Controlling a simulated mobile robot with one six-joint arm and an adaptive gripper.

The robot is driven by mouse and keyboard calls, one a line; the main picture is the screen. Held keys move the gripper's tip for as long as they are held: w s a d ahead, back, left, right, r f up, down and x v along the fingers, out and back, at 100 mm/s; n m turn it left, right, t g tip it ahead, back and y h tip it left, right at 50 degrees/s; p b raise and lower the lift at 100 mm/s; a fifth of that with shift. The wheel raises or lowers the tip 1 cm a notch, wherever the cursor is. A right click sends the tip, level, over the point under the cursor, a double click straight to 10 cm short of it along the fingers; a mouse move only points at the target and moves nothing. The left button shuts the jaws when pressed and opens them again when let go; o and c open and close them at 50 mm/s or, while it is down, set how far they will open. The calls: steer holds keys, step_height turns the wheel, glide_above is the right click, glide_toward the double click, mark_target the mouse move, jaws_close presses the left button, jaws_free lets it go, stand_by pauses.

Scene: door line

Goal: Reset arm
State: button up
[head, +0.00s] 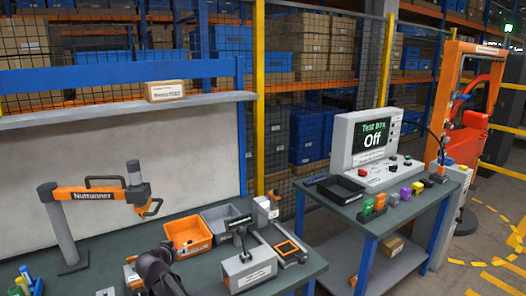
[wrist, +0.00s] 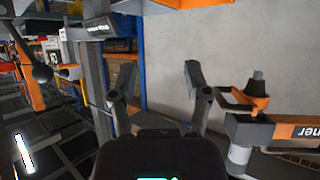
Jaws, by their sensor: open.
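My gripper (wrist: 159,76) shows in the wrist view with its two dark fingers spread apart. Nothing is between them; behind the gap are a pale wall panel and blue uprights. In the wrist view the orange and grey Nutrunner arm (wrist: 262,130) stands to the right of the fingers, apart from them. In the head view the Nutrunner (head: 95,193) stands on the left of the green bench (head: 110,262). A dark part of my arm rises at the bottom middle of the head view, over the bench's front; my fingertips cannot be made out there.
An orange bin (head: 187,234), a grey bin (head: 222,219) and a grey fixture box (head: 248,270) stand on the bench. To the right, a second table (head: 345,222) carries a test unit (head: 372,135) reading "Off" and several coloured blocks. Floor at far right is open.

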steer(key=s+d+f+m+g+h, duration=0.1)
steer(key=d+f+g, duration=0.2)
steer(key=d, duration=1.1)
steer(key=s+d+f+g+h, duration=0.1)
steer(key=s+d+f+g, duration=0.2)
steer(key=d, duration=1)
steer(key=s+d+f+g+y, duration=0.1)
steer(key=s+d+f+g, duration=0.1)
steer(key=s+d, duration=0.5)
steer(key=s+d+f+n+g+y, duration=0.1)
steer(key=s+d+f+g+y, duration=0.1)
steer(key=s+d+g, duration=0.2)
steer(key=s+d, duration=0.3)
steer(key=d, duration=0.5)
steer(key=shift+s+b, duration=0.25)
steer(key=shift+b, duration=0.05)
steer(key=shift+f, duration=0.1)
